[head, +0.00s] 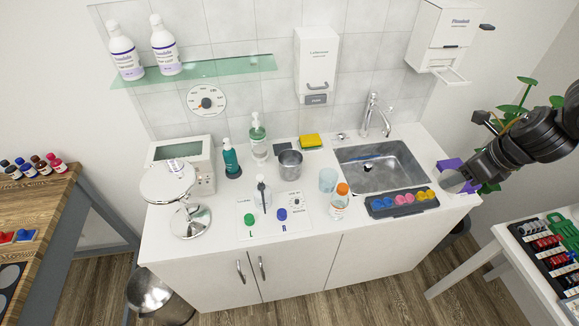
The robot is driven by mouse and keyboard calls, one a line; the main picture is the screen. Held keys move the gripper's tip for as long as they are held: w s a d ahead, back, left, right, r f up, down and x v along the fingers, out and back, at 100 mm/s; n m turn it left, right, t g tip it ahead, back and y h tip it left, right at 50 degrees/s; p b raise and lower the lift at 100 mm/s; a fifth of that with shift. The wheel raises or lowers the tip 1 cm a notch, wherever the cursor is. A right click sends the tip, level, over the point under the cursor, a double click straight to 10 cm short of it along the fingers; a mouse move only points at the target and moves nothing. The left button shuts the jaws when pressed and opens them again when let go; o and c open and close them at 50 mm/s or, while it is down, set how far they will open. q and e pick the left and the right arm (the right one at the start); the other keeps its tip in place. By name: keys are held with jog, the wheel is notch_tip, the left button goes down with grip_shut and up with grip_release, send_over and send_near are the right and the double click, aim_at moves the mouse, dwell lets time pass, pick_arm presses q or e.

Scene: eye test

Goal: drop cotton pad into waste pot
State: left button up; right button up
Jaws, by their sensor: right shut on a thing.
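My right gripper (457,174) reaches in from the right, over the right end of the counter beside the sink. It has purple parts and is shut on a small pale thing (455,181), which looks like the cotton pad; the gripper partly hides it. An open steel pot (290,164), likely the waste pot, stands upright on the counter, left of the sink and well to the left of the gripper. My left gripper is not in view.
The sink (378,170) with its tap (375,115), a dark tray (402,202) with coloured pieces, an orange-capped bottle (340,197) and a clear cup (327,180) stand between gripper and pot. A yellow sponge (310,141) lies behind. A steel bin (158,297) is on the floor.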

jog(key=shift+a+f, duration=0.2)
jog(key=s+a+f+n+g+b, duration=0.1)
jog(key=a+f+n+g+b, duration=0.2)
jog(key=a+f+n+b, duration=0.4)
jog(key=s+a+f+n+g+y+b, duration=0.1)
jog(key=s+a+f+n+g+b, duration=0.1)
jog(key=a+f+n+b, duration=0.5)
jog(key=a+f+n+g, duration=0.1)
jog(key=n, duration=0.4)
jog(key=shift+s+a+f+g, duration=0.25)
jog(key=shift+a+f+g, duration=0.05)
jog(key=shift+a+f, duration=0.1)
